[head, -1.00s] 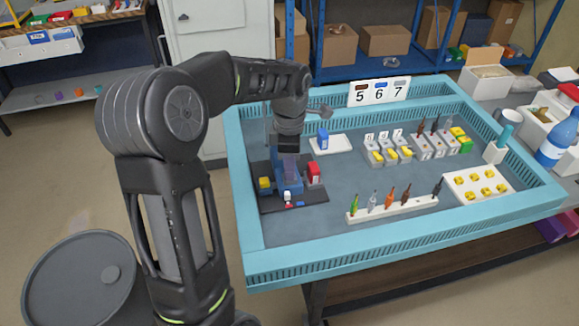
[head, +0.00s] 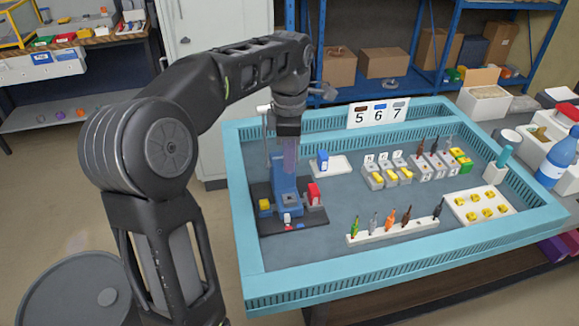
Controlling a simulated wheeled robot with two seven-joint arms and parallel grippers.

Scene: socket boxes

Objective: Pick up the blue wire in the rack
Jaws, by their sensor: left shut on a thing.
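The white rack (head: 396,230) at the front of the blue-rimmed table holds green, grey, orange, brown and dark wires. A gap shows between the brown wire (head: 406,217) and the dark wire (head: 438,208). I cannot make out a blue wire in the rack. My left gripper (head: 289,165) points down above the blue fixture (head: 285,190) on a dark base, well left of the rack. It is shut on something. A purplish, see-through shape shows at its tip, but I cannot tell what it is. My right gripper is not in view.
A red block (head: 314,194) and a yellow block (head: 265,205) flank the fixture. A white tray with a blue block (head: 322,160) lies behind it. Grey socket boxes (head: 395,170) stand mid-table; a white plate (head: 480,204) with yellow parts lies right. Grey table surface between them is free.

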